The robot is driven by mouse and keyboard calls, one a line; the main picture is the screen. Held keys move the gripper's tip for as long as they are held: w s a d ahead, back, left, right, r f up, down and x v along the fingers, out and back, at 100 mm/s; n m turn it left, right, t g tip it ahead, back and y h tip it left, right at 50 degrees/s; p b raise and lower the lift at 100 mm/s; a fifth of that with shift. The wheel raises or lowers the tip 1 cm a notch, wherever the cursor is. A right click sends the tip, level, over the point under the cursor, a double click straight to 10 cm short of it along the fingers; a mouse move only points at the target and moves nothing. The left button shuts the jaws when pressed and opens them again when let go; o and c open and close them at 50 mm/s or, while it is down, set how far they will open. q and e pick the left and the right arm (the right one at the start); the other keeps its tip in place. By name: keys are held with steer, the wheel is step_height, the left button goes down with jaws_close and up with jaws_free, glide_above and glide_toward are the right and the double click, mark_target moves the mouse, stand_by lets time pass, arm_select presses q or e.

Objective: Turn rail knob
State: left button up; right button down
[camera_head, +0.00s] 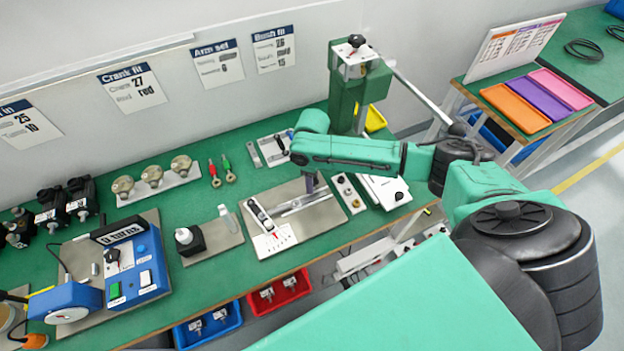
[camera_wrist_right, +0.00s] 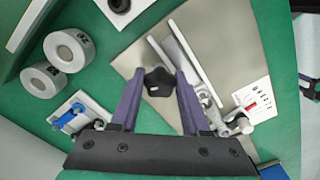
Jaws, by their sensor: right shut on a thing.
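The rail fixture is a metal plate (camera_head: 325,215) on the green bench, with a pale rail (camera_head: 300,206) and a white scale card (camera_head: 275,241). In the right wrist view, the rail (camera_wrist_right: 176,50) runs beside a dark lobed knob (camera_wrist_right: 158,83), and the scale card (camera_wrist_right: 254,97) has a red mark. My right gripper (camera_head: 309,184) is over the far part of the plate. In the wrist view its purple fingers (camera_wrist_right: 160,78) are on both sides of the knob, shut on it. The knob is hidden in the head view. My left gripper is not in view.
A green press (camera_head: 346,100) stands behind my right arm. A plate with a black-and-white block (camera_head: 190,240) and a blue tester (camera_head: 138,265) lie to the left. A strip with several holes (camera_head: 349,193) lies to the right. Red (camera_head: 280,294) and blue bins hang below the front edge.

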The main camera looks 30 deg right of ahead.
steer(key=shift+r+n+p, duration=0.3)
steer(key=shift+n+p, duration=0.4)
steer(key=shift+p, duration=0.3)
steer(key=shift+f, duration=0.3)
steer(key=shift+c, duration=1.9)
jaws_free()
step_height(320, 180, up, 15)
steer(key=b, duration=0.1)
steer(key=shift+f, duration=0.2)
